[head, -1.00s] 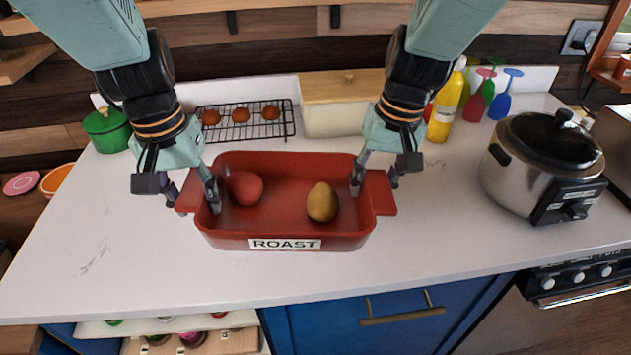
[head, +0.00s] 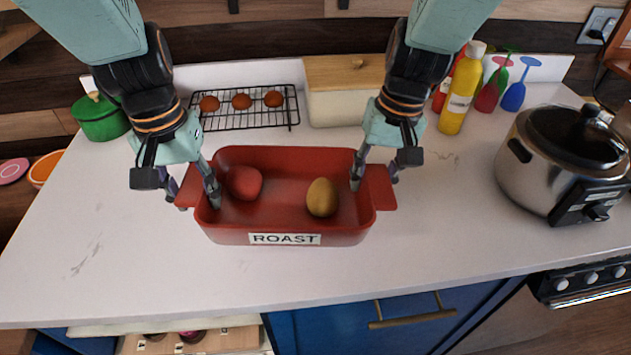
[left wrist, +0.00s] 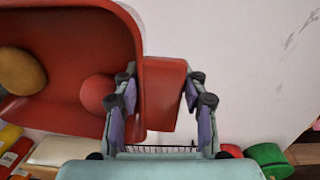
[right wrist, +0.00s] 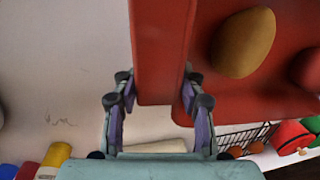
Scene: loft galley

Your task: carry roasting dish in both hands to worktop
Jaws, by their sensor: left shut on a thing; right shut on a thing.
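The red roasting dish (head: 285,238), labelled ROAST, is level in front of me in the head view, over the white worktop (head: 130,245). I cannot tell whether its base touches the worktop. A red round item (head: 243,184) lies at its left and a yellow-brown egg-shaped one (head: 322,197) right of centre. My left gripper (head: 196,192) is shut on the dish's left handle; the left wrist view shows the handle (left wrist: 165,95) between its fingers. My right gripper (head: 375,172) is shut on the right handle, which shows between the fingers in the right wrist view (right wrist: 163,60).
Behind the dish stand a wire rack (head: 245,119) with brown round items and a cream box with a wooden lid (head: 345,75). A green pot (head: 100,118) is at the left. A yellow bottle (head: 461,95) and a cooker (head: 560,165) are at the right. The worktop's front is clear.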

